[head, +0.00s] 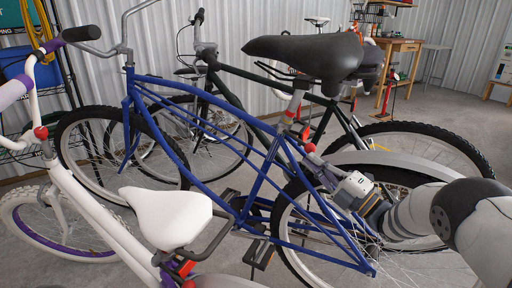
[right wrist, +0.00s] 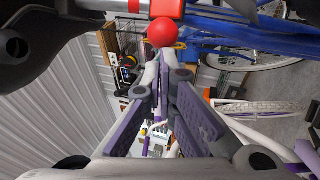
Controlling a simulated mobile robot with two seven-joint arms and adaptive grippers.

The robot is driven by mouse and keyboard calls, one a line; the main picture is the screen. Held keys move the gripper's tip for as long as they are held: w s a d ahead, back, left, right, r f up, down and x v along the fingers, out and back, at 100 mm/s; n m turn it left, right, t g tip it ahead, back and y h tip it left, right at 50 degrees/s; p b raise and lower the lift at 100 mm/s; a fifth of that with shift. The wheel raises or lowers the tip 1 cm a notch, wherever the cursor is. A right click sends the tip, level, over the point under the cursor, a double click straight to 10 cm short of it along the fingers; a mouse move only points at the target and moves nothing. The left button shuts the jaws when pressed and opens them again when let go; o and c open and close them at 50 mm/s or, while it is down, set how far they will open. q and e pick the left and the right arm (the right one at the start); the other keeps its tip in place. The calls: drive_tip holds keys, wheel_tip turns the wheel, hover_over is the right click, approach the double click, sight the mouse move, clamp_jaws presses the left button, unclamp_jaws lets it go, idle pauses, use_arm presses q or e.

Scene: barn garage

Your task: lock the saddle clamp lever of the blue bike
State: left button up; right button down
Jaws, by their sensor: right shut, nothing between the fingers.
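The blue bike (head: 200,150) stands in the middle of the head view, with a black saddle (head: 305,55) on a silver seat post. Its red saddle clamp lever (head: 309,147) sits below the saddle. In the right wrist view, the lever's red ball end (right wrist: 162,32) is just beyond my right fingertips. My right gripper (head: 316,161) comes in from the right, low behind the seat post. Its purple-padded fingers (right wrist: 163,62) are together and empty. I cannot tell whether they touch the ball. The lever's exact angle is unclear. My left gripper is not in view.
A white bike (head: 100,215) with a white saddle (head: 166,216) stands close in front on the left. A dark green bike (head: 270,88) stands just behind the blue one. A wooden workbench (head: 398,55) is at the back right. Open concrete floor lies to the right.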

drive_tip(key=v, duration=1.2)
